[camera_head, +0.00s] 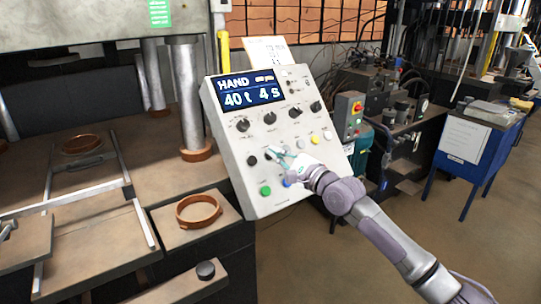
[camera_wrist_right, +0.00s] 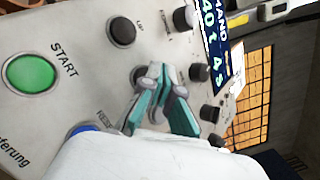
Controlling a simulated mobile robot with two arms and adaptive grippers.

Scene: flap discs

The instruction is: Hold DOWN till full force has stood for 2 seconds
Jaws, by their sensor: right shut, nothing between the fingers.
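The grey control panel (camera_head: 235,150) stands tilted in the middle of the head view. Its blue display (camera_head: 250,90) reads HAND, 40 t and 4 s. My right gripper (camera_head: 272,153) is shut and empty, with its fingertips at the lower button rows. In the right wrist view the fingertips (camera_wrist_right: 158,72) are at the panel face beside the black UP button (camera_wrist_right: 121,31). The DOWN label is not visible and its button seems hidden by the fingers; I cannot tell whether it is pressed in.
The green START button (camera_wrist_right: 30,72) and blue RESET button (camera_wrist_right: 82,130) lie close to the right gripper. The press table (camera_head: 100,160) with copper-coloured rings (camera_head: 198,211) is on the left. A blue stand (camera_head: 455,178) is at the right, with open floor before it.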

